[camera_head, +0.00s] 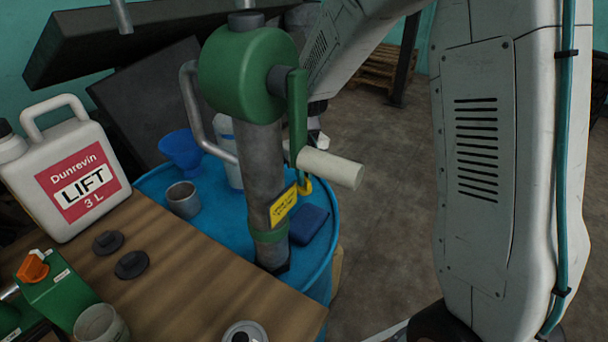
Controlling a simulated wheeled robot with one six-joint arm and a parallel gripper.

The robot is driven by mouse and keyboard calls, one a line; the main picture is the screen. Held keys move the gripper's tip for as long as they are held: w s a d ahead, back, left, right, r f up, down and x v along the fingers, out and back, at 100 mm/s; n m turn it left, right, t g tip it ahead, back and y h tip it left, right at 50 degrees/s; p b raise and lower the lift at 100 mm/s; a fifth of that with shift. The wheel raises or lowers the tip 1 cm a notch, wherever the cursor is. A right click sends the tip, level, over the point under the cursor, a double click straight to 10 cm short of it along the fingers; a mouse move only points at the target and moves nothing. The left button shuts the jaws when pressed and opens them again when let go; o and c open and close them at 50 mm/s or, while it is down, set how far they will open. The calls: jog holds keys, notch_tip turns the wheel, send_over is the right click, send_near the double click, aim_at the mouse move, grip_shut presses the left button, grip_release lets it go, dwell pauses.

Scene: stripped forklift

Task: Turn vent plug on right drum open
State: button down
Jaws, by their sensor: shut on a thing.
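A blue drum (158,189) stands at the center, partly covered by the wooden bench. A hand pump with a green head (240,75) and grey column rises from its top. A small yellow piece (306,188), which looks like the vent plug, shows at the drum's right side, just below the pump's white crank handle (330,169). My gripper (319,138) points down behind the green crank arm and white handle, above the yellow piece. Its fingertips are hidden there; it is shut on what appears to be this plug. How far the plug is turned cannot be seen.
A blue funnel (181,150), grey cup (183,199) and blue cloth or sponge (307,224) sit on the drum. The bench (190,270) holds a white LIFT jug (66,172), a green can (62,290) and black caps. The pump crank stands close to my gripper. Floor at right is open.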

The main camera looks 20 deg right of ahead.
jog(key=n, duration=0.5)
dwell(0.6)
jog(key=c, duration=1.5)
grip_release()
notch_tip(320, 180, up, 8)
jog(key=shift+f, duration=0.1)
